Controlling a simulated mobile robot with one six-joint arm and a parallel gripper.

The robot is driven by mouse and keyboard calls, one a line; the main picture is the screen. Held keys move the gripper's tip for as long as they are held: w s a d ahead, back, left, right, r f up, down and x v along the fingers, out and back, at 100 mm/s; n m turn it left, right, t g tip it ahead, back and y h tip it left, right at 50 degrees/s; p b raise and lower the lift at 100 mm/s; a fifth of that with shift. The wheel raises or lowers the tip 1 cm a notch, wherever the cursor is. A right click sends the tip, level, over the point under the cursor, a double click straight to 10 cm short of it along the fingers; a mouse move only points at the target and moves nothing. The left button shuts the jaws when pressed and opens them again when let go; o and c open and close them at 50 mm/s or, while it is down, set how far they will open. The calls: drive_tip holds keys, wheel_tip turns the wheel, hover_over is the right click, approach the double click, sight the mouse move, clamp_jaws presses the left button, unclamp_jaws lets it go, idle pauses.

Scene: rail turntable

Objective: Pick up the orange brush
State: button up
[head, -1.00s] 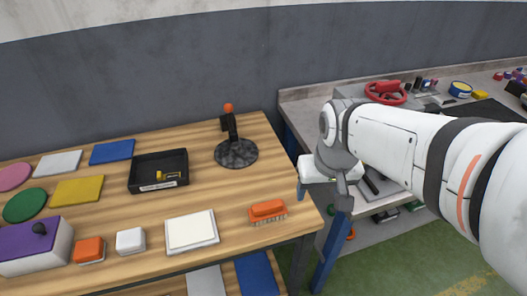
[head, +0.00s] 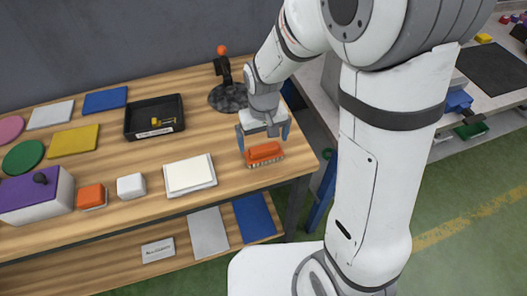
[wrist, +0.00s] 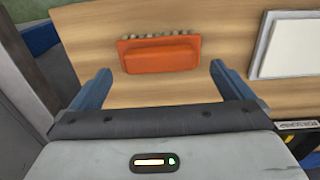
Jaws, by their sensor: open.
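The orange brush (head: 264,153) lies near the right front corner of the wooden table, its pale bristles toward the table's front edge. In the wrist view the brush (wrist: 160,56) shows whole, ahead of the fingertips and roughly midway between them. My gripper (head: 264,134) is over the table just behind the brush in the head view. Its two blue fingers are wide apart with nothing between them; in the wrist view the gripper (wrist: 160,78) is also open. The height of the fingers above the brush is hard to tell.
A white square pad (head: 190,175) lies left of the brush. A dark round base with an orange-topped lever (head: 228,96) stands behind my gripper. A black tray (head: 154,117) holds a small yellow item. Cubes, a purple box (head: 36,195) and flat coloured pieces are farther left.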

sight(264, 147)
wheel_tip(264, 147, down, 3)
drive_tip(key=shift+d+f, duration=0.1)
drive_tip(key=shift+c, duration=0.2)
drive_tip(key=c, duration=1)
wheel_tip(264, 147, up, 10)
drive_tip(key=shift+r, duration=0.1)
drive_tip(key=o, duration=0.5)
drive_tip(key=c, duration=0.3)
drive_tip(key=shift+c, duration=0.3)
